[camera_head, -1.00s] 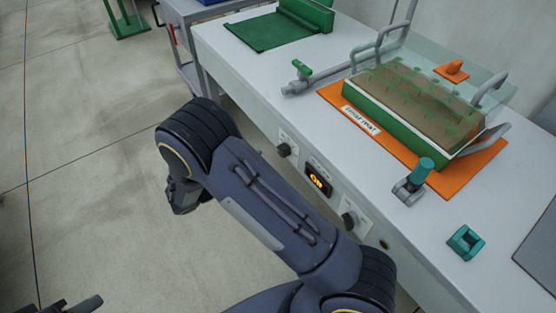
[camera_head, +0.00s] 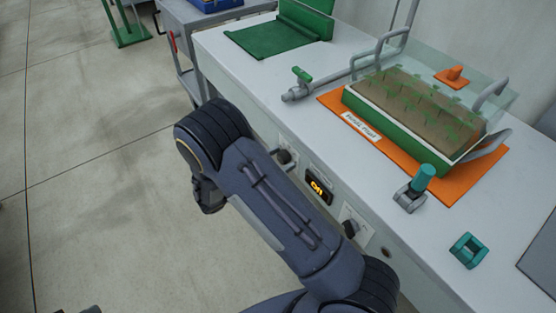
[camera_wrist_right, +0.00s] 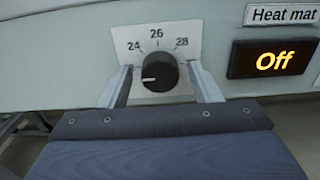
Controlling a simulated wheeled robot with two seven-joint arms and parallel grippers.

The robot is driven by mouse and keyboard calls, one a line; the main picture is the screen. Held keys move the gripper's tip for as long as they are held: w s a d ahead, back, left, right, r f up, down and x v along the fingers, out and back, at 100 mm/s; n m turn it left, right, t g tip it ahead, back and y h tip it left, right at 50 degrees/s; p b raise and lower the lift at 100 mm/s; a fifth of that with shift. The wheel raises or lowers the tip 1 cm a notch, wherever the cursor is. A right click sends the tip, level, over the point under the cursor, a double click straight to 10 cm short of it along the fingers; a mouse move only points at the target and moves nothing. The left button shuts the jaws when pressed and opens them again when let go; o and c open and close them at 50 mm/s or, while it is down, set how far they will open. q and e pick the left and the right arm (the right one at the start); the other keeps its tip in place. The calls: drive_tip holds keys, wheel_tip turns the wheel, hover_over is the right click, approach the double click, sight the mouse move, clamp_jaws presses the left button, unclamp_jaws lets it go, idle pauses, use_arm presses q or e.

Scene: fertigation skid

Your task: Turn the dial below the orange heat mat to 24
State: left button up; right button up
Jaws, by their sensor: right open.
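The orange heat mat (camera_head: 465,185) lies on the bench under a green-sided seedling tray (camera_head: 400,130). A black dial (camera_head: 285,156) is on the bench's front panel; in the right wrist view this dial (camera_wrist_right: 158,72) fills the middle. Its scale reads 24, 26, 28, and its white mark points left, a little below the 24. My right gripper (camera_wrist_right: 160,78) is open, one finger on each side of the dial; contact is not clear. In the head view my arm hides most of it. My left gripper is not identifiable.
A display reading "Off" (camera_wrist_right: 273,58) sits right of the dial under a "Heat mat" label (camera_wrist_right: 284,15). A second dial (camera_head: 350,228) is farther right on the panel. A green-handled valve (camera_head: 301,76), a teal-topped clamp (camera_head: 417,185) and a teal block (camera_head: 468,250) are on the bench.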

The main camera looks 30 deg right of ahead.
drive_tip(key=c, duration=1)
drive_tip(key=m+b, duration=0.2)
drive_tip(key=m, duration=0.2)
drive_tip(key=shift+f, duration=0.1)
drive_tip(key=m+b, duration=0.1)
drive_tip(key=m, duration=0.3)
drive_tip(key=shift+b, duration=0.4)
drive_tip(key=shift+m, duration=0.5)
drive_tip(key=o, duration=1)
drive_tip(key=shift+a, duration=0.15)
